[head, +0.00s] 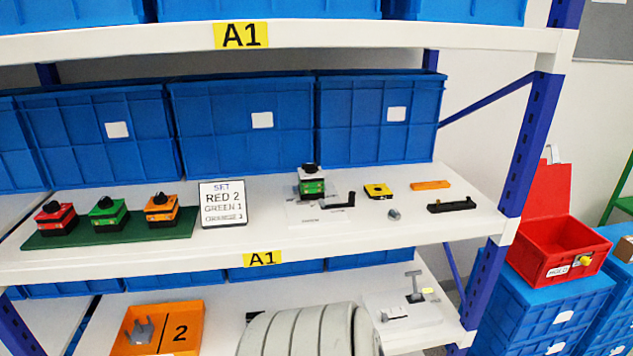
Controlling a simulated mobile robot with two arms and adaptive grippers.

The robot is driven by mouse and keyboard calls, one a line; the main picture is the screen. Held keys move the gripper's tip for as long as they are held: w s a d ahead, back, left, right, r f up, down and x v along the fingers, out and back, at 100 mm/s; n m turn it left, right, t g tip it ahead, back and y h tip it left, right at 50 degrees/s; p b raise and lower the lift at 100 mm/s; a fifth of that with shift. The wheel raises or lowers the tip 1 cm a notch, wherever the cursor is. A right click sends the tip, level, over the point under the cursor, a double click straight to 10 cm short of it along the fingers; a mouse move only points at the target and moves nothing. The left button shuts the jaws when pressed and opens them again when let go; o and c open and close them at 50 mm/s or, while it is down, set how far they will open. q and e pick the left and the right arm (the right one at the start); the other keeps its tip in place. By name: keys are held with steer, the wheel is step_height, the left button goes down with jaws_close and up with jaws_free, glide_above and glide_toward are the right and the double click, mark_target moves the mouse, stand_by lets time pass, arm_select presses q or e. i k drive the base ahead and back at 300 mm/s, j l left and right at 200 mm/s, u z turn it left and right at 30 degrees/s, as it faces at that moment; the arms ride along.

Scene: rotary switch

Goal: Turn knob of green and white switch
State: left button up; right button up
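The green and white switch (312,187) stands upright on the middle shelf, right of centre in the head view. It has a green lower body, a white upper layer and a black knob (310,168) on top. The exact angle of the knob is too small to tell. The switch stands at the back of a pale plate (308,212) with small markings. A black bracket-like part (340,202) lies just to its right. Neither of my grippers shows in the view, and nothing touches the switch.
A green board (120,236) holds red, green and orange switches at left. A sign (222,204) stands beside it. A yellow part (377,191), an orange bar (431,185) and a black bar (452,205) lie at right. Blue bins (240,125) stand behind; the upper shelf (330,34) overhangs.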

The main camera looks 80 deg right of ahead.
mark_target(310, 168)
steer(key=z, duration=2.7)
